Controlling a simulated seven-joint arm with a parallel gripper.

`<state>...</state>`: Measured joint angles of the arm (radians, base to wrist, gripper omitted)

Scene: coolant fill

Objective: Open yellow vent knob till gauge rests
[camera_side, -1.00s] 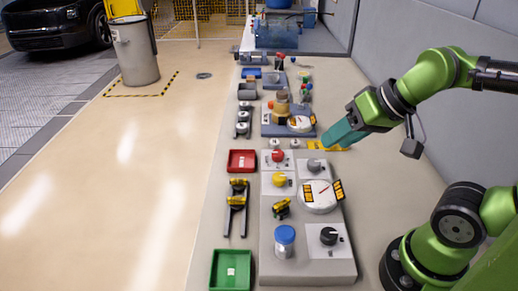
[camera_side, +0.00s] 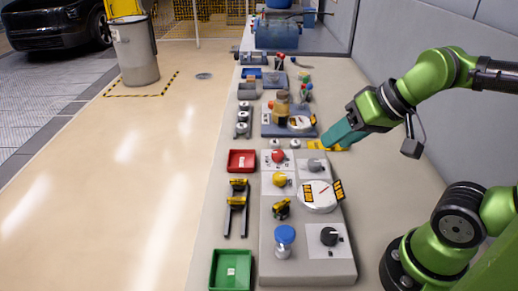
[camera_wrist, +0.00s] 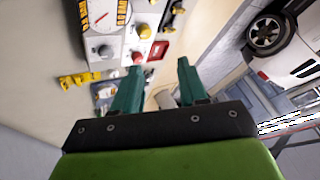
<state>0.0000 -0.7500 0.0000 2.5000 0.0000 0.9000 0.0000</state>
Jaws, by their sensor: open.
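The yellow vent knob (camera_side: 279,180) sits on a pale plate on the grey panel, left of the round white gauge (camera_side: 318,196) with a red needle. In the wrist view the yellow knob (camera_wrist: 143,31) and the gauge (camera_wrist: 103,12), partly cut off, show near the top edge. My gripper (camera_side: 328,138) is beyond the far end of the panel, to the right, away from the knob. In the wrist view its two teal fingers (camera_wrist: 160,68) are spread with nothing held between them.
A red knob (camera_side: 277,157) stands just beyond the yellow one. Black knobs (camera_side: 329,236), a blue-topped clear container (camera_side: 285,238) and a small black-and-yellow part (camera_side: 281,208) share the panel. Red (camera_side: 242,161) and green (camera_side: 230,270) trays lie left of it.

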